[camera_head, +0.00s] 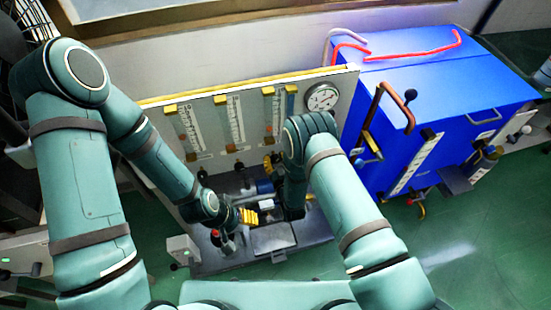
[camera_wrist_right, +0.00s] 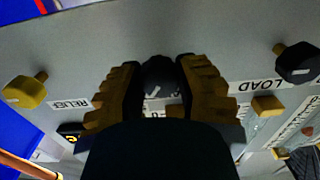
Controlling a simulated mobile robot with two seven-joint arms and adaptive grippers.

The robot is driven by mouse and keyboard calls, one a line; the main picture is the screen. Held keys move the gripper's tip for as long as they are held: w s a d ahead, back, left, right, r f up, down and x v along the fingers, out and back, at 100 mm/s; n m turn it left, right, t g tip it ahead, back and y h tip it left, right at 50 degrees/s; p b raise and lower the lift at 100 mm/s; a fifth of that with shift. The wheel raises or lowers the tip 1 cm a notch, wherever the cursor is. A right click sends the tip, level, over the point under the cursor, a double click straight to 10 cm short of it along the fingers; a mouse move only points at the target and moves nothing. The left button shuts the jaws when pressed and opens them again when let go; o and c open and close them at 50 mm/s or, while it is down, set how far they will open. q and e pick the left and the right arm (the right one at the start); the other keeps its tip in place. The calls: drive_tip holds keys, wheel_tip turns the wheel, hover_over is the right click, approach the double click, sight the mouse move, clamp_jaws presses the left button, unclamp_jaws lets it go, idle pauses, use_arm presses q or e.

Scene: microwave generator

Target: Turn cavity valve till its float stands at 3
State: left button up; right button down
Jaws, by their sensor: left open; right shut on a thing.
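My right gripper (camera_wrist_right: 160,92) is shut on a dark round knob (camera_wrist_right: 160,75) with a pale pointer mark, on the grey panel. The label by this knob is mostly hidden behind the fingers, so I cannot read whether it is the cavity valve. In the head view the right gripper (camera_head: 273,164) is at the panel's lower right; my arm hides the knob. Three upright float tubes, left (camera_head: 187,128), middle (camera_head: 232,120) and right (camera_head: 271,112), stand on the panel; their float readings are too small to tell. My left gripper (camera_head: 247,216) is open and empty, low before the panel.
A yellow knob (camera_wrist_right: 24,92) by a RELIEF label and a black knob (camera_wrist_right: 297,62) by a LOAD label flank the held knob. A round gauge (camera_head: 322,97) sits at the panel's upper right. A blue cabinet (camera_head: 450,100) with a copper pipe stands close on the right.

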drive_tip(key=shift+n, duration=0.7)
drive_tip(key=c, duration=0.6)
unclamp_jaws()
drive_tip(key=v, duration=1.2)
drive_tip(key=shift+w, duration=0.1)
